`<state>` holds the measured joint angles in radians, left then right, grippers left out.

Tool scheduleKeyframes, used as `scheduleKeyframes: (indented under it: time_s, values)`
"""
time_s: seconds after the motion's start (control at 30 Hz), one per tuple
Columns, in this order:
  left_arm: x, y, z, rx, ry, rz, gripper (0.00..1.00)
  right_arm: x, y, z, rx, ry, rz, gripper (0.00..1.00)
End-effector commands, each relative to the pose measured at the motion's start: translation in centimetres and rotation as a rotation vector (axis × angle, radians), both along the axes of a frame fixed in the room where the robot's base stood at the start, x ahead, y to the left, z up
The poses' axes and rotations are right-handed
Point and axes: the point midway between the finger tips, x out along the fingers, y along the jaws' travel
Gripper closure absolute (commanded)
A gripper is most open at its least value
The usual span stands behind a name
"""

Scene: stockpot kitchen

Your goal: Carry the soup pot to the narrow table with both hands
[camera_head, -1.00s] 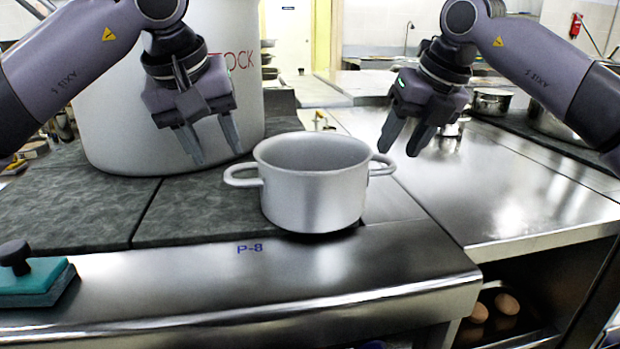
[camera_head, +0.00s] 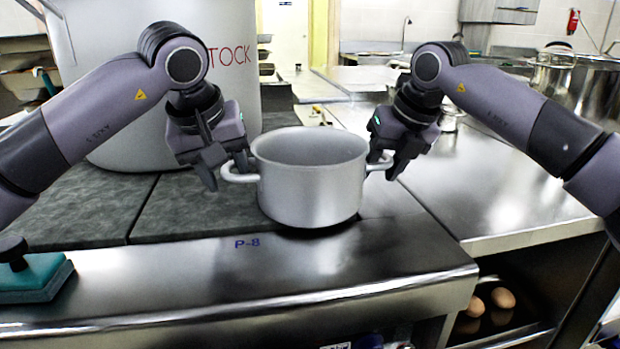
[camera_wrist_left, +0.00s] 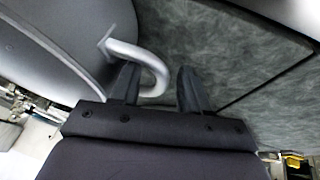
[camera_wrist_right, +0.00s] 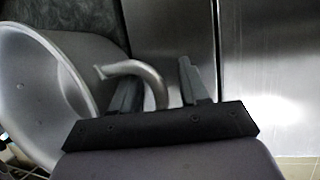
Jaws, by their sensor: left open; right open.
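The soup pot (camera_head: 309,190) is a grey metal pot with two loop handles, standing upright and empty on the counter's front part. My left gripper (camera_head: 228,180) is open at its left handle (camera_head: 238,176). In the left wrist view that handle (camera_wrist_left: 150,58) reaches between the open fingers (camera_wrist_left: 158,88). My right gripper (camera_head: 395,170) is open at the right handle (camera_head: 380,164). In the right wrist view this handle (camera_wrist_right: 142,72) lies between the open fingers (camera_wrist_right: 160,88). I cannot tell whether any finger touches a handle. I cannot identify the narrow table for certain.
A large white stockpot (camera_head: 190,70) stands behind my left gripper. A teal scrubber (camera_head: 32,275) with a black knob lies at the front left. A steel counter (camera_head: 490,185) to the right is mostly clear. Eggs (camera_head: 502,298) sit on a shelf below.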

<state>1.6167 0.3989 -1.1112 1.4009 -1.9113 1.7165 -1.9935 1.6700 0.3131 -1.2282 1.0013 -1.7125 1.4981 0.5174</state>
Motion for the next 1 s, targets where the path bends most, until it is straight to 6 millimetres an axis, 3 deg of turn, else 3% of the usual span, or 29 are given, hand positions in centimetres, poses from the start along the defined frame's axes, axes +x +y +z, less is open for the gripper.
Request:
scheduleKeyframes:
  time_s: [0.17, 0.3, 0.77, 1.0]
  values:
    - [0.0, 0.0, 0.0, 0.000, 0.000, 0.000, 0.55, 0.0, 0.0, 0.0, 0.000, 0.000, 0.000, 0.56]
    - [0.0, 0.0, 0.0, 0.000, 0.000, 0.000, 1.00, 0.0, 0.0, 0.0, -0.001, 0.001, 0.000, 1.00]
    - [0.0, 0.0, 0.4, -0.001, -0.002, -0.001, 1.00, 0.0, -0.1, 0.4, 0.001, -0.001, -0.004, 1.00]
    - [0.0, 0.0, 1.8, -0.001, -0.002, -0.001, 1.00, 0.1, -0.1, 1.7, 0.001, -0.001, -0.007, 1.00]
